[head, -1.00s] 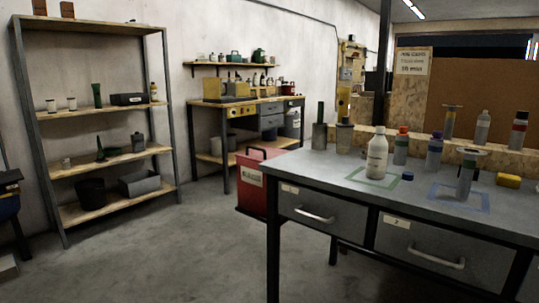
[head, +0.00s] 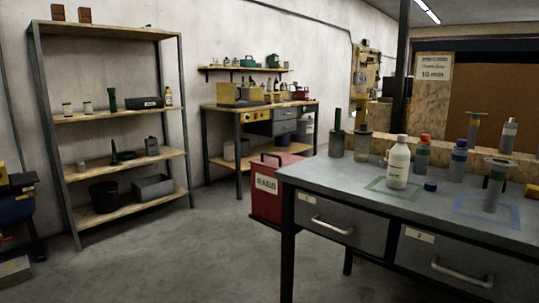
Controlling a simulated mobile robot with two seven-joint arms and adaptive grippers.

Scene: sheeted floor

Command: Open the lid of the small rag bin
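The small rag bin (head: 266,204) is a red box on the floor with a white label reading RAGS. It stands left of the near grey table, whose corner and leg overlap its right side. Its red lid (head: 281,162) is on top and looks closed, with a dark handle on it. Neither of my grippers shows in the head view.
The grey table (head: 330,187) with drawers fills the right side and holds a white bottle (head: 398,163) and several other bottles. A wooden shelf rack (head: 120,148) stands at the left wall. A yellow-fronted workbench (head: 262,112) is behind the bin. The concrete floor (head: 180,255) in front is clear.

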